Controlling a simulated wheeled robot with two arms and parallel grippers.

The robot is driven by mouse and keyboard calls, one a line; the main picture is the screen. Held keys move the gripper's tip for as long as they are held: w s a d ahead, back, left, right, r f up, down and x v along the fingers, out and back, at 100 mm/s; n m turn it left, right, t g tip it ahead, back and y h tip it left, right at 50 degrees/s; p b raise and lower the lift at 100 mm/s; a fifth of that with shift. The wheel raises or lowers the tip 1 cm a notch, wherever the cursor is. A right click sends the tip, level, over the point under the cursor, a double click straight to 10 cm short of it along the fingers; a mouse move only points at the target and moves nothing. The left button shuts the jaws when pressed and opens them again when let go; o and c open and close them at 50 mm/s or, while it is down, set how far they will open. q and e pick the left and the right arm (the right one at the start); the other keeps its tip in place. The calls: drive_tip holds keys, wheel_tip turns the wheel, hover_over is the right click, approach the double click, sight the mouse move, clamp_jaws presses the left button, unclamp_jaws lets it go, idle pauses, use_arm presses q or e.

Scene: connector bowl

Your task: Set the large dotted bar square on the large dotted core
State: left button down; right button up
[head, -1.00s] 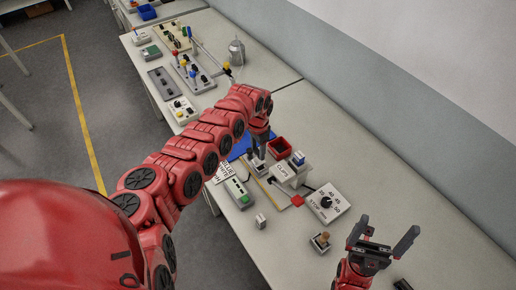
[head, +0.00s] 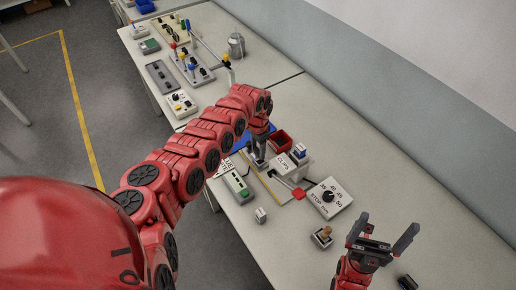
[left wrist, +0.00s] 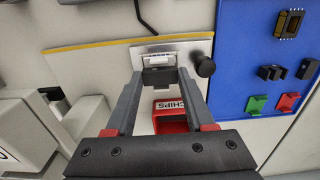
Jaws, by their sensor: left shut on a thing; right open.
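My left gripper (left wrist: 159,80) is shut on a small dark grey block (left wrist: 160,78), which I take to be the large dotted bar; no dots can be made out on it. Just beyond it in the left wrist view is a small pale piece with dark dots (left wrist: 156,59), possibly the large dotted core, on a metal plate (left wrist: 180,47). I cannot tell whether block and pale piece touch. In the head view my left gripper (head: 258,161) is low over the bench and hides the block. My right gripper (head: 382,242) is open and empty at the lower right.
A red CHIPS bin (left wrist: 172,118) is close to the left fingers; it also shows in the head view (head: 281,141). A black knob (left wrist: 204,66) stands beside the plate. A blue mat (left wrist: 254,60) holds several small parts. A dial box (head: 328,197) is at right.

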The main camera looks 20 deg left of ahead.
use_arm(q)
drive_tip(key=shift+c, duration=0.9)
unclamp_jaws()
wheel_tip(320, 180, up, 17)
drive_tip(key=p, duration=0.6)
drive_tip(key=shift+r, duration=0.2)
